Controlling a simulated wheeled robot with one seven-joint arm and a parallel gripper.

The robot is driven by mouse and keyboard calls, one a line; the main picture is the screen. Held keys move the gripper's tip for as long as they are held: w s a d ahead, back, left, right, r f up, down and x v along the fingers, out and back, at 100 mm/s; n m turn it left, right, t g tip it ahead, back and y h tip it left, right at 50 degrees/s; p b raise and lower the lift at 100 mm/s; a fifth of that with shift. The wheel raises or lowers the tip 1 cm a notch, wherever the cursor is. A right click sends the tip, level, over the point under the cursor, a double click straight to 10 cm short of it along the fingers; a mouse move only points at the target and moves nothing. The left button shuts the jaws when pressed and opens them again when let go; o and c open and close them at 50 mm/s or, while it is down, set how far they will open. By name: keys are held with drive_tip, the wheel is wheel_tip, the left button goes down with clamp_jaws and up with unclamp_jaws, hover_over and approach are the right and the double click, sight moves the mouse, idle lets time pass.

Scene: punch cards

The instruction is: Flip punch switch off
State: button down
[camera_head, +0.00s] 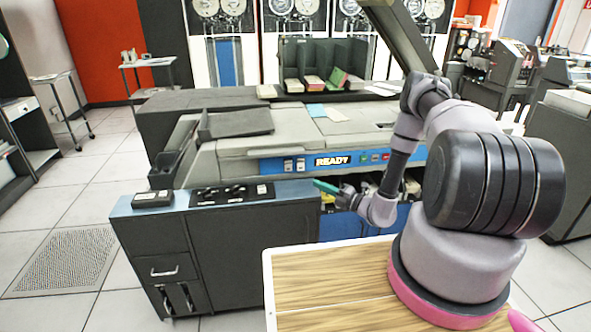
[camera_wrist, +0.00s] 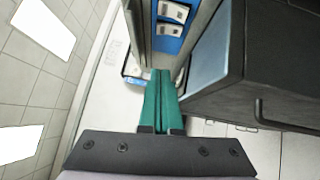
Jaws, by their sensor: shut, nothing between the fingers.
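A card machine (camera_head: 225,165) has a blue front panel with a lit READY sign (camera_head: 332,160). Two pale switches (camera_head: 294,164) sit on that panel left of the sign. They also show at the top of the wrist view (camera_wrist: 172,20); their labels and positions are too small to read, and I cannot tell which is the punch switch. My gripper (camera_head: 318,184), with teal fingers, is shut and empty. It is below the blue panel, near the right end of the dark cabinet, apart from the switches. In the wrist view the fingers (camera_wrist: 160,72) lie together.
The dark cabinet (camera_head: 240,240) stands in front of the machine, with a black control panel (camera_head: 232,194) and a small black box (camera_head: 152,199) on top. In the wrist view its edge (camera_wrist: 215,75) is close to the right of my fingers. Open floor lies at left.

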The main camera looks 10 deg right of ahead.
drive_tip(key=shift+f, duration=0.1)
idle(0.3)
approach(287, 164)
drive_tip(key=a, duration=0.3)
drive_tip(key=shift+s+a, duration=0.35)
drive_tip(key=w, duration=0.3)
drive_tip(key=shift+w+a, duration=0.25)
drive_tip(key=shift+a, duration=0.05)
drive_tip(key=shift+w+r, duration=0.3)
drive_tip(key=shift+w, duration=0.3)
